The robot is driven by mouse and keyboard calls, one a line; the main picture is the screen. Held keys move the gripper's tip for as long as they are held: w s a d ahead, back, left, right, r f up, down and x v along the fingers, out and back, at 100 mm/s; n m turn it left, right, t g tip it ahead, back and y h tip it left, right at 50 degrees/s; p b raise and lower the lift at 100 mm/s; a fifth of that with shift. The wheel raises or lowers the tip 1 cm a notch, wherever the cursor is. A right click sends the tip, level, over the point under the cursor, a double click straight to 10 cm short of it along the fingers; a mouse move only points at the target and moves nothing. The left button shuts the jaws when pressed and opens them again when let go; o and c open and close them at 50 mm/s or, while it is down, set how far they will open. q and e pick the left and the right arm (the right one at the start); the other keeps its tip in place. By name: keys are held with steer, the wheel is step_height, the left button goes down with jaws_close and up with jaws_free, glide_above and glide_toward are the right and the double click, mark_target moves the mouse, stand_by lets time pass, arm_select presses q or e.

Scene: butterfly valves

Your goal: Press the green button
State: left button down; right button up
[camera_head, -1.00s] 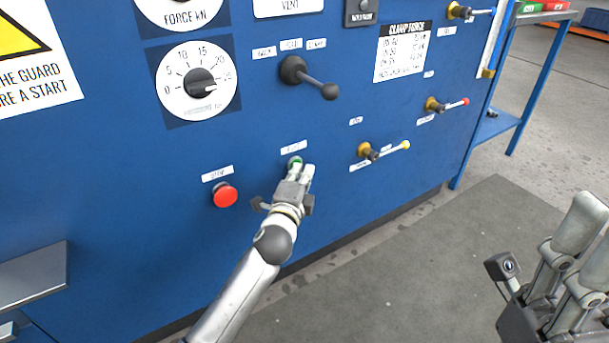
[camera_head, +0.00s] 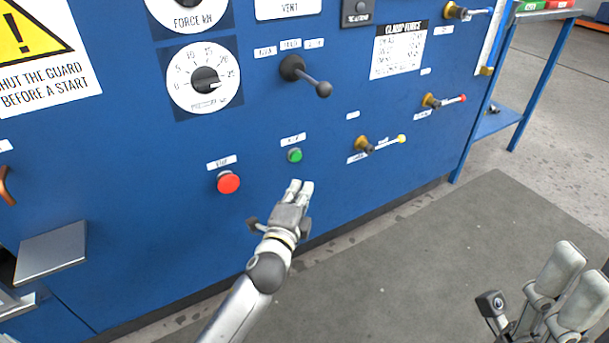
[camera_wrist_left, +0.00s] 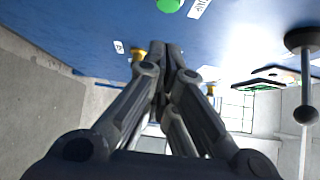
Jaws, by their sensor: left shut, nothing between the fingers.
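The green button (camera_head: 295,155) is a small round button on the blue panel, under a white label. In the left wrist view the green button (camera_wrist_left: 171,5) shows at the top edge, beyond the fingertips. My left gripper (camera_head: 299,184) is shut and empty, just below the button in the head view and apart from it. Its fingertips (camera_wrist_left: 168,46) lie close together in the left wrist view. My right gripper (camera_head: 582,270) is at the lower right, far from the panel.
A red button (camera_head: 228,182) sits left of the green one. A black lever (camera_head: 308,76) is above. Yellow-tipped (camera_head: 381,143) and red-tipped (camera_head: 443,101) valve handles are to the right. A metal ledge (camera_head: 50,253) juts out at the lower left.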

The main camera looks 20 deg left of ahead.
arm_select(q)
steer(key=shift+s+d, duration=0.15)
steer(key=shift+s, duration=1.4)
